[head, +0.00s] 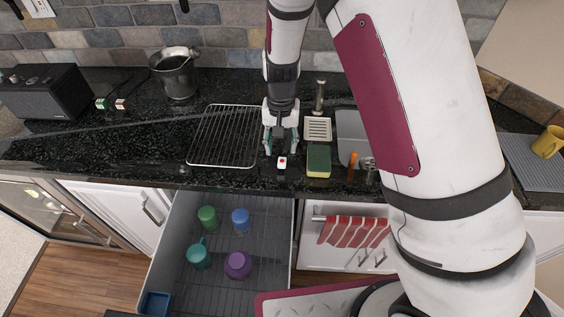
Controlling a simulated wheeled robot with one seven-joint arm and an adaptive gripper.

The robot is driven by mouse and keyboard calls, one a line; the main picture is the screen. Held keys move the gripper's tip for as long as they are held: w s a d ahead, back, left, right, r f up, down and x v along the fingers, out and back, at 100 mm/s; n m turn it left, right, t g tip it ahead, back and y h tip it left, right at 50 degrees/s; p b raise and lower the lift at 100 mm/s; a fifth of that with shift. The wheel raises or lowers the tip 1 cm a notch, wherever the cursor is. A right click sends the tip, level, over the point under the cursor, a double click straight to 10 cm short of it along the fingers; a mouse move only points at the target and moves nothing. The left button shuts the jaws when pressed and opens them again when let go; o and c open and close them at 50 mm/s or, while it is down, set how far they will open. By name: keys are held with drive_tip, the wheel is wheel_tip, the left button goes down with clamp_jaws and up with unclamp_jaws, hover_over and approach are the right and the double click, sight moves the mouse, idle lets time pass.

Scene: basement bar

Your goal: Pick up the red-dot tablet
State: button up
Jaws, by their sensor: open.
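A small white tablet with a red dot on top (282,162) lies on the black speckled counter (240,180), near its front edge. My gripper (281,150) points down, open and empty, just behind the tablet in the picture. Its two fingers show to the left and right. I cannot tell how high the fingertips are above the counter.
A wire rack (224,136) lies left of my gripper, and a green-and-yellow sponge (319,160) lies close on its right. An orange item (352,165) stands by the sink (352,128). Below, an open drawer (215,285) holds several coloured cups.

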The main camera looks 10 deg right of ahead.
sight(282, 160)
drive_tip(key=f, duration=0.3)
drive_tip(key=f+p, duration=0.1)
drive_tip(key=f, duration=0.1)
drive_tip(key=shift+s+d, duration=0.1)
drive_tip(key=shift+s, duration=0.15)
drive_tip(key=c, duration=1)
drive_tip(key=shift+r, duration=0.1)
